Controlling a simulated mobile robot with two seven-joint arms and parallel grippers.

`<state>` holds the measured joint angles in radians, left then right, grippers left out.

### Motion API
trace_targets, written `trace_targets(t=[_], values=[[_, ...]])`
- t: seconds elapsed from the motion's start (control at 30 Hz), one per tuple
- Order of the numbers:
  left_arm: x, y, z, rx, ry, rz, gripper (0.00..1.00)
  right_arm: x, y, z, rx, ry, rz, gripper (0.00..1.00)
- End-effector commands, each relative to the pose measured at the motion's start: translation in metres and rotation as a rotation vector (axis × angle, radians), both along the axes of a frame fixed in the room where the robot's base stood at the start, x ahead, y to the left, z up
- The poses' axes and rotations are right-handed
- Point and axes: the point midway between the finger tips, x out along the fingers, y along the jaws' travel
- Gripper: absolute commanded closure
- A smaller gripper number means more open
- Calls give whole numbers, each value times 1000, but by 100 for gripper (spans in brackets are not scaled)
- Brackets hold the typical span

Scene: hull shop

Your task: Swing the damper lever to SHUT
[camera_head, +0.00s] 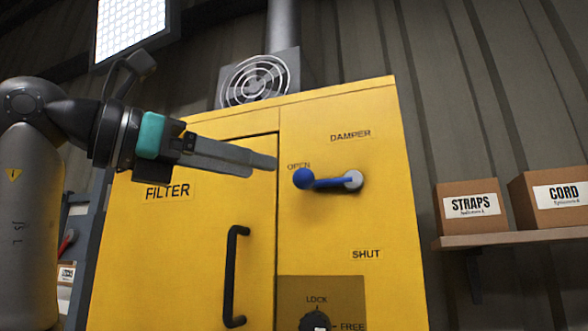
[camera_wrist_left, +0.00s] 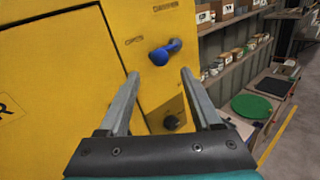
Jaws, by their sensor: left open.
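The damper lever (camera_head: 330,181) is blue with a round knob on a yellow cabinet (camera_head: 345,220). It lies about level, its knob to the left by the OPEN mark and its pivot to the right. The SHUT mark (camera_head: 366,254) is below the pivot. My left gripper (camera_head: 275,163) comes in from the left, its fingertips a little left of the knob and apart from it in the picture. In the left wrist view the lever (camera_wrist_left: 165,52) shows beyond the two spread fingers (camera_wrist_left: 160,75), with nothing between them. My right gripper is not in view.
The cabinet has a FILTER door with a black handle (camera_head: 232,278) and a LOCK/FREE knob (camera_head: 315,320) below the lever. A shelf (camera_head: 510,238) at the right holds STRAPS (camera_head: 471,212) and CORD (camera_head: 552,197) boxes. The space in front of the lever looks clear.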

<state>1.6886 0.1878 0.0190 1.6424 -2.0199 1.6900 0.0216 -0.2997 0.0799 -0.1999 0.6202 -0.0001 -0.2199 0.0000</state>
Motion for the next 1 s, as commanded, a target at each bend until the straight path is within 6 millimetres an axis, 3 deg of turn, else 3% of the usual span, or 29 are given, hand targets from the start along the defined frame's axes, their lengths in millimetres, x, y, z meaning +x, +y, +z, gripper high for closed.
trace_targets(t=[0.2, 0.4, 0.87, 1.0], values=[[25, -35, 1, 0, 3, -6, 35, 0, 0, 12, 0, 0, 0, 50], [41, -55, 1, -2, 1, -3, 35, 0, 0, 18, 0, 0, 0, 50], [48, -63, 0, -1, -1, 0, 35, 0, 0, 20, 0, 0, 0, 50], [48, -63, 0, -1, -1, 0, 50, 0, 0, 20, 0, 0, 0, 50]])
